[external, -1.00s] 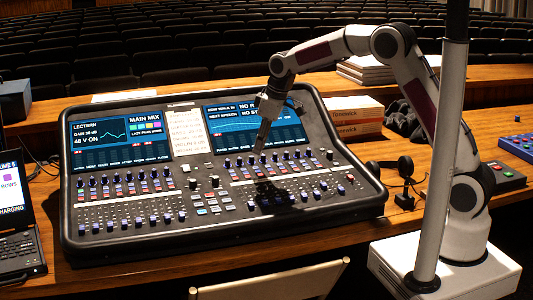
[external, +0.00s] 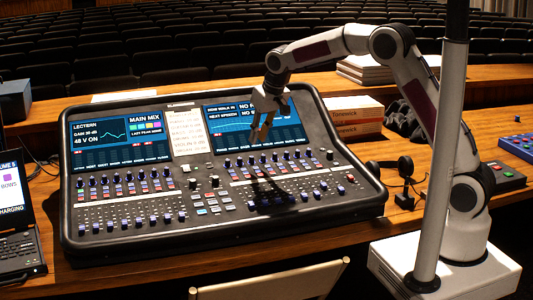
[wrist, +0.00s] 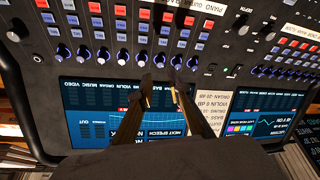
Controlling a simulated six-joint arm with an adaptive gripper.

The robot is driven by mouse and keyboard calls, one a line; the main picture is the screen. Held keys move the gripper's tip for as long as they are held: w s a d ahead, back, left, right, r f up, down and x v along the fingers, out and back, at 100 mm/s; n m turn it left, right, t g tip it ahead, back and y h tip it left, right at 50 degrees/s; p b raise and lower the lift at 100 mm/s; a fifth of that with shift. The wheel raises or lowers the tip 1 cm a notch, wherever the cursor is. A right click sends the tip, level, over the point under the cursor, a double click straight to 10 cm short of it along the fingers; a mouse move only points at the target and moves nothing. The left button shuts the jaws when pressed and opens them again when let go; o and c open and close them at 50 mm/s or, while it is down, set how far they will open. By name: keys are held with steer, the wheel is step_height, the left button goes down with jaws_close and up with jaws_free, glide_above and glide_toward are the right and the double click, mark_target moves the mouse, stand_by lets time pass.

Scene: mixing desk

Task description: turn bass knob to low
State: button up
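My gripper (external: 262,140) points down over the right half of the mixing desk (external: 70,215), above the right-hand row of blue-capped knobs (external: 297,154). Its two fingers are apart with nothing between them. In the wrist view my gripper (wrist: 160,79) has its fingertips just short of the knob row, with one knob (wrist: 160,59) in line with the gap. I see no clear contact. The small labels by the knobs are too blurred to tell for certain which is the bass knob.
Two screens tilt up behind the knobs, the right one (external: 240,118) close behind my fingers. A pale label strip (external: 188,130) stands between them. More knobs and buttons fill the desk front.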

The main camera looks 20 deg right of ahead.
mark_target(251, 157)
steer(key=shift+f, duration=0.1)
steer(key=shift+x, duration=3.8)
jaws_close()
